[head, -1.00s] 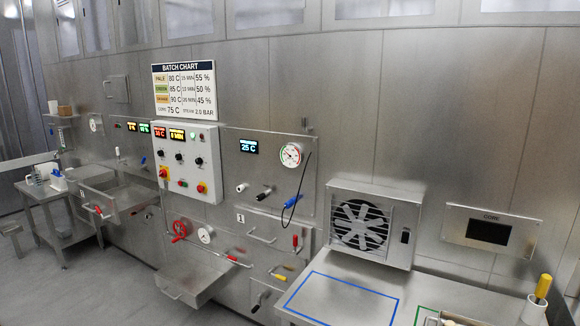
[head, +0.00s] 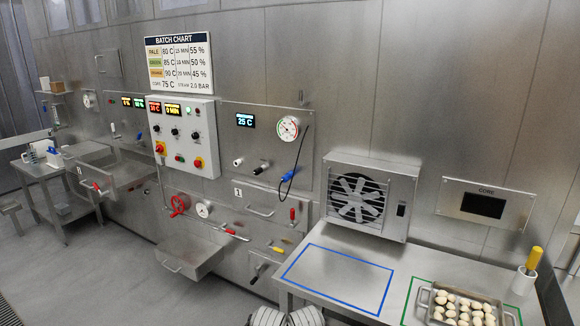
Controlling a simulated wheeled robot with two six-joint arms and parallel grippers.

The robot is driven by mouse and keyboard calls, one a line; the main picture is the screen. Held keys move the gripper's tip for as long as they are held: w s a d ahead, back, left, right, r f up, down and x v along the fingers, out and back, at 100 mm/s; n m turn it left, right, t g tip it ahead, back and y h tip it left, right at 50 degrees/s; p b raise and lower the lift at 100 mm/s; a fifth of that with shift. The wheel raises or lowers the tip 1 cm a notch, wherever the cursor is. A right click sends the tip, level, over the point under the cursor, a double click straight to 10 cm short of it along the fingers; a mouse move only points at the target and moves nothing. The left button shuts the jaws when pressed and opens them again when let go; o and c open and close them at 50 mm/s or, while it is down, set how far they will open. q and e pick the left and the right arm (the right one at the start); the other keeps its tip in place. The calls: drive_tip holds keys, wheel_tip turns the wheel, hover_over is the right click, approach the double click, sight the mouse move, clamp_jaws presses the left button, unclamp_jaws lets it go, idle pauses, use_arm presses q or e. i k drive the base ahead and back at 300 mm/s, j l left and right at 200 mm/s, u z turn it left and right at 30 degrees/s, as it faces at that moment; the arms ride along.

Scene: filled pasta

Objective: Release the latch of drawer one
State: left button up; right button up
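Drawer one's front, with a small plate marked 1 (head: 238,192), is in the wall in the middle of the head view. Its bar handle (head: 260,211) is on the front, and the drawer looks shut. A small red-handled lever (head: 292,214) stands upright at its right end; I cannot tell for sure whether it is the latch.
A bench with a blue outline (head: 338,280) stands at right, with a tray of pale filled pasta (head: 438,289) and a yellow-handled tool (head: 534,258). An open drawer (head: 190,258) juts out low in the middle. The floor (head: 110,275) at left is clear.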

sight(295, 224)
drive_tip(key=i+j, duration=0.4)
drive_tip(key=i+j+u, duration=0.15)
drive_tip(key=i+j, duration=0.2)
drive_tip(key=i, duration=0.2)
